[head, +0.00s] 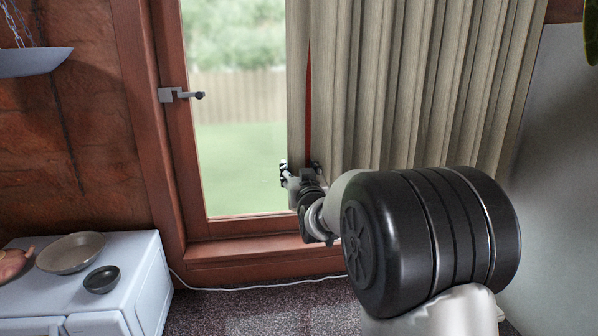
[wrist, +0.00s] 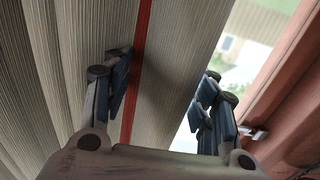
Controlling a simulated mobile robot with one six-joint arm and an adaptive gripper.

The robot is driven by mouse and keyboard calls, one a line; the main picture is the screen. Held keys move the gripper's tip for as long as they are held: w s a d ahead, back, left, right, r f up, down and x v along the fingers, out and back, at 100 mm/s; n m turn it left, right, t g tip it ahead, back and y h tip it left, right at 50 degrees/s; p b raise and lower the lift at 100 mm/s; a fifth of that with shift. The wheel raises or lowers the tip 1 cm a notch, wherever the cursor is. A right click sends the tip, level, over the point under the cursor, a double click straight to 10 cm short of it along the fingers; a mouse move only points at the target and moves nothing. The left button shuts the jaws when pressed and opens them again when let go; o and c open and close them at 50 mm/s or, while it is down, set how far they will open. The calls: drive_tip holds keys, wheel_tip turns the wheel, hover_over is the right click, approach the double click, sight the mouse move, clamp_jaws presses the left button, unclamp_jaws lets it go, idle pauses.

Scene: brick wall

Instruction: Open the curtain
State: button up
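The beige pleated curtain (head: 400,80) hangs over the right part of the window, its free left edge beside the bare glass. A narrow red strip shows between two of its folds. My gripper (head: 300,174) is at the lower part of that left edge. In the wrist view, my gripper (wrist: 165,82) has its two fingers spread apart. The left finger is against or close to the curtain (wrist: 60,60) beside the red strip; the right finger is by the free edge, with the window behind. Whether the fingers touch the cloth cannot be told.
The window's reddish wooden frame (head: 150,120) has a handle (head: 181,95) on its left side. A white cabinet (head: 150,285) with a pan (head: 70,253) and a dark bowl (head: 102,279) stands at lower left. A white cable (head: 260,287) runs along the floor below the sill.

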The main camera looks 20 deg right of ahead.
clamp_jaws()
idle(0.5)
drive_tip(key=shift+d, duration=0.1)
